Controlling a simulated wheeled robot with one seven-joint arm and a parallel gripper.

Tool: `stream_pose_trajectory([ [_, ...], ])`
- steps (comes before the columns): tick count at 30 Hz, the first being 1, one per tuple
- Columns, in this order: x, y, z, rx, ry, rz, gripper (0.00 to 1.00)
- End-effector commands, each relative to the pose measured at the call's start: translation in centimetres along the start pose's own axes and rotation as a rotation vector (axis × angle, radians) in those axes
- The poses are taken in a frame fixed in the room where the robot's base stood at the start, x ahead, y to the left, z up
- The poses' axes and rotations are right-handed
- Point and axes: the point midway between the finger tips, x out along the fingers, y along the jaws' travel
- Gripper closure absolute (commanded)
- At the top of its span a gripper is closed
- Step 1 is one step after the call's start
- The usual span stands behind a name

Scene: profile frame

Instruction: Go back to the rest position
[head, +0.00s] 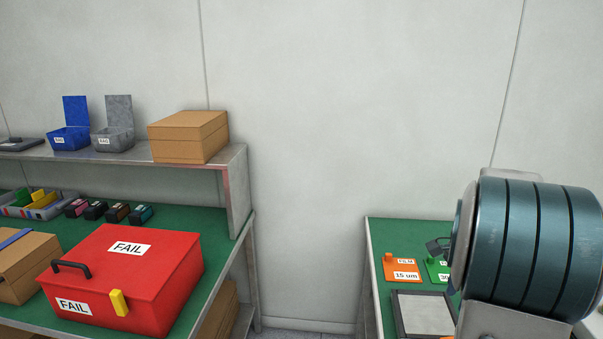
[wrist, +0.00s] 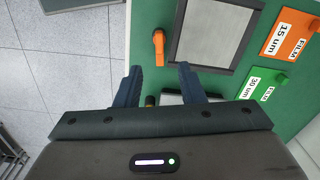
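My gripper (wrist: 162,86) shows in the wrist view with its two dark fingers spread apart and nothing between them. It hangs above the edge of a green-topped table (wrist: 145,20). In the head view a large teal and grey part of my arm covers the right side and hides my gripper.
The right table holds a grey framed plate (head: 425,312), an orange 15 um film card (head: 403,270) and a green card (head: 437,270). An orange-handled item (wrist: 159,48) lies near its edge. On the left bench stand a red FAIL box (head: 125,275) and a cardboard box (head: 188,137).

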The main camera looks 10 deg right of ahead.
Motion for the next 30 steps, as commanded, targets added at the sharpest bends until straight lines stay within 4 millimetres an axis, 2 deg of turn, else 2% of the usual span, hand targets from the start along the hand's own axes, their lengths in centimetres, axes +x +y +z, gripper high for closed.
stream_pose_trajectory([
  [5,-1.9,1.2,6.8,-0.317,-0.005,-0.062,0.65],
  [8,-2.7,2.7,11.0,-0.546,0.006,-0.098,0.65],
  [12,-3.3,5.5,16.4,-0.866,0.04,-0.141,0.65],
  [16,-3.2,8.5,20.5,-1.15,0.089,-0.169,0.65],
  [21,-2.5,11.8,23.5,-1.425,0.152,-0.184,0.65],
  [25,-2.2,13.1,24.4,-1.531,0.182,-0.186,0.65],
  [30,-2.0,13.4,24.7,-1.564,0.19,-0.186,0.65],
])
